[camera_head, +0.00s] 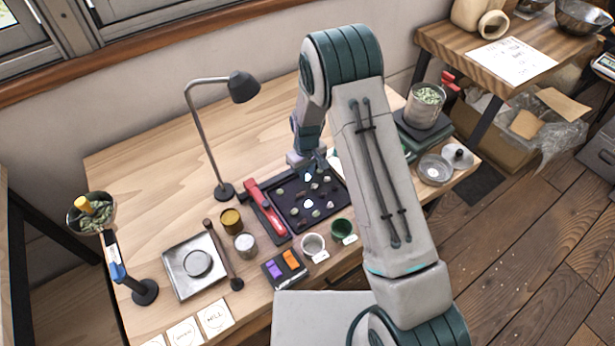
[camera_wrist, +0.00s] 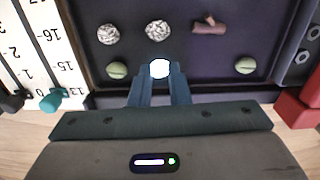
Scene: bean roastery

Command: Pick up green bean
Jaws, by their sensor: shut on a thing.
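A dark tray (camera_head: 345,202) on the wooden bench holds several small pieces, among them green beans. In the wrist view one green bean (camera_wrist: 116,70) lies left of my gripper and another green bean (camera_wrist: 245,65) lies to its right. My gripper (camera_wrist: 160,84) is over the tray, its fingers close together and shut on a small rounded piece (camera_wrist: 159,68). That piece glares white, so I cannot tell its true colour. In the head view my gripper (camera_head: 318,163) is over the tray's far part and its fingertips are hard to make out.
Two crinkled whitish pieces (camera_wrist: 157,31) and a brown twig-like piece (camera_wrist: 209,24) lie in the tray. A red-handled tool (camera_head: 264,207) lies along its left. A white cup (camera_head: 313,244) and a green cup (camera_head: 341,229) stand in front. A lamp (camera_head: 241,87) stands behind left.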

